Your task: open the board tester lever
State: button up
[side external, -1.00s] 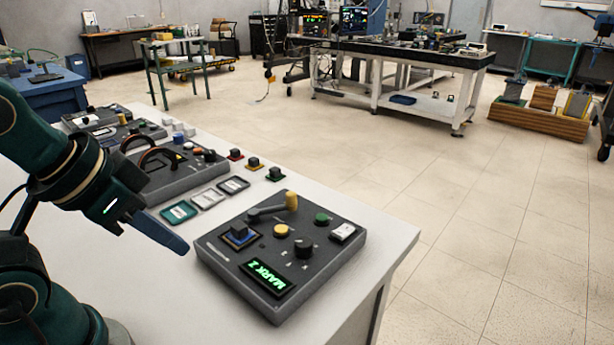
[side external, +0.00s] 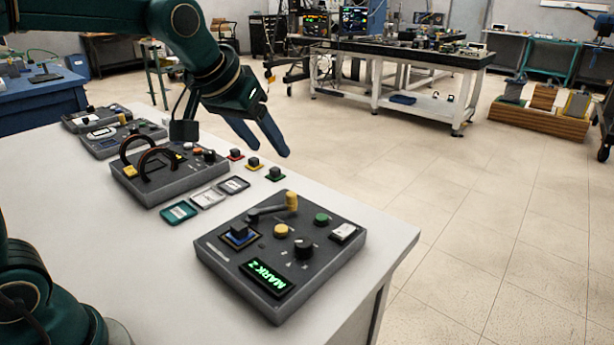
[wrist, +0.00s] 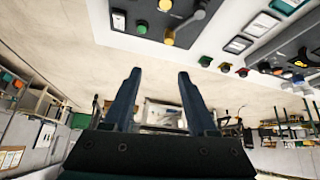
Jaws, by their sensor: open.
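The board tester (side external: 225,270) is a dark grey box near the table's front right corner, with a lit green display. Its lever (side external: 270,210) is a grey arm with a yellow handle (side external: 291,201) at its right end, lying across the box's far part. The handle also shows at the top of the wrist view (wrist: 168,37). My gripper (side external: 272,152) is open and empty, raised above and beyond the tester, its fingers pointing down and right. In the wrist view both fingers (wrist: 160,76) are apart with nothing between them, and the tester lies beyond their tips.
Three flat cards (side external: 208,198), small coloured buttons (side external: 254,163) and another device (side external: 160,185) stand left and behind.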

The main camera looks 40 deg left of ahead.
jog(key=g, duration=0.1)
send_near(291, 194)
jog(key=w, duration=0.2)
jog(key=shift+n+g, duration=0.3)
jog(key=shift+g, duration=0.4)
jog(key=x, duration=0.4)
jog(key=shift+s+f, duration=0.1)
jog(key=shift+s, duration=0.1)
jog(key=shift+f, duration=0.4)
jog(key=shift+x, duration=2.35)
jog(key=shift+a, duration=0.1)
grip_shut()
